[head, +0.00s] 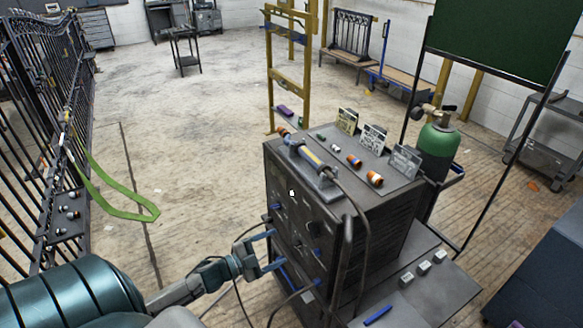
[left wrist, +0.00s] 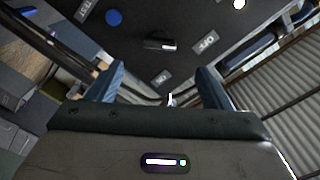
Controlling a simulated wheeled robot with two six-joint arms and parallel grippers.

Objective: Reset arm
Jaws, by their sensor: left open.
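My left gripper (head: 270,251) reaches in from the lower left of the head view. Its two blue-grey fingers are apart, with nothing seen between them. It is close to the front panel of a dark machine cabinet (head: 290,220); I cannot tell whether it touches. In the left wrist view the open fingers (left wrist: 160,85) point toward the dark panel (left wrist: 195,32), which has a blue button, a dark knob or handle and small labels. My right gripper is in neither view.
A torch-like tool (head: 312,160) and several small bottles lie on the cabinet top. A green gas cylinder (head: 438,142) stands behind it. A black iron gate (head: 50,100) with a green strap (head: 115,205) is at left. The floor (head: 190,130) between is mostly clear.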

